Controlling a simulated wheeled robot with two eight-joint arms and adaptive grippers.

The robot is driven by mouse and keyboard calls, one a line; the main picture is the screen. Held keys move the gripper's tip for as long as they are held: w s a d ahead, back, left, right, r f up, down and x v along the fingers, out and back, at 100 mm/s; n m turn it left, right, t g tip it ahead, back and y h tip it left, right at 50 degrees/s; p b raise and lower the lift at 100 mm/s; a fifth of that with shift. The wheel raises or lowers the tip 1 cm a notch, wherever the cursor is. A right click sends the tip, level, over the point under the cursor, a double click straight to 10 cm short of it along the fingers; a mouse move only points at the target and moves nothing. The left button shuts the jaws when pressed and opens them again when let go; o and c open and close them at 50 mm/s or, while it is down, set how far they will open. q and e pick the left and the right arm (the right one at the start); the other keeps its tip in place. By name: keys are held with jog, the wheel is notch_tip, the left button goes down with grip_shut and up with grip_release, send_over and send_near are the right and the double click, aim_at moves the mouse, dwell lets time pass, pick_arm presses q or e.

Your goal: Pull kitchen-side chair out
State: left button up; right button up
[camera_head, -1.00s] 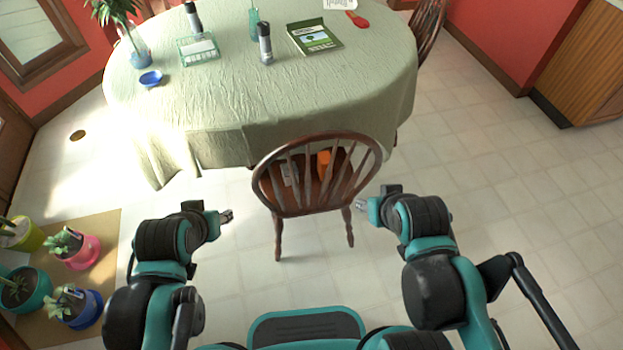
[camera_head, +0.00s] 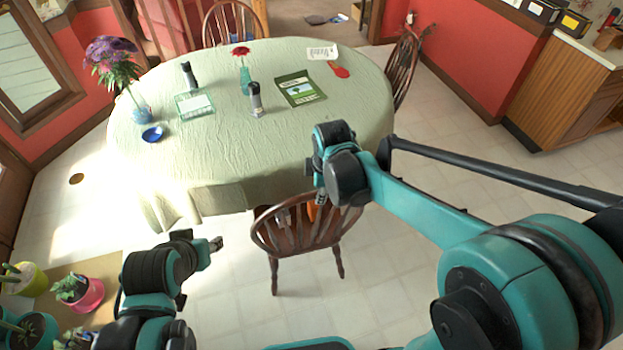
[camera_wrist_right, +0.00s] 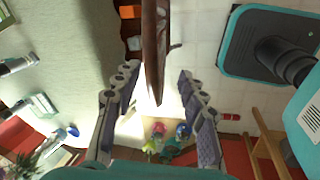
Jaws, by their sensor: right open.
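The near wooden chair (camera_head: 302,248) stands at the table's front edge, its slatted back toward me. My right gripper (camera_head: 319,196) is at the top of this back in the head view, partly hidden by its own arm. In the right wrist view, the open fingers of my right gripper (camera_wrist_right: 158,72) stand on either side of the chair's dark back (camera_wrist_right: 153,60), with gaps visible. My left gripper (camera_head: 216,244) is left of the chair, apart from it; its fingers are too small to judge.
The table (camera_head: 190,155) with a pale green cloth holds a vase, bottles and books. Another chair (camera_head: 403,70) stands at its right, one (camera_head: 233,20) behind. Potted plants (camera_head: 88,293) stand at lower left. A wooden cabinet (camera_head: 560,95) is at right. An orange object (camera_head: 312,210) lies on the near seat.

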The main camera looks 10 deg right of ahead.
aim_at(312, 197)
pick_arm(q)
jog(key=shift+r+b, duration=0.3)
pick_arm(e)
jog(key=w+f+n, duration=0.1)
jog(key=f, duration=0.1)
jog(key=w+a+f+n, duration=0.1)
jog(key=f, duration=0.2)
jog(key=w+f, duration=0.1)
jog(key=f, duration=0.2)
jog(key=shift+w+a+n+g, duration=0.3)
jog(key=shift+a+n+g, duration=0.1)
jog(key=shift+s, duration=0.1)
grip_shut()
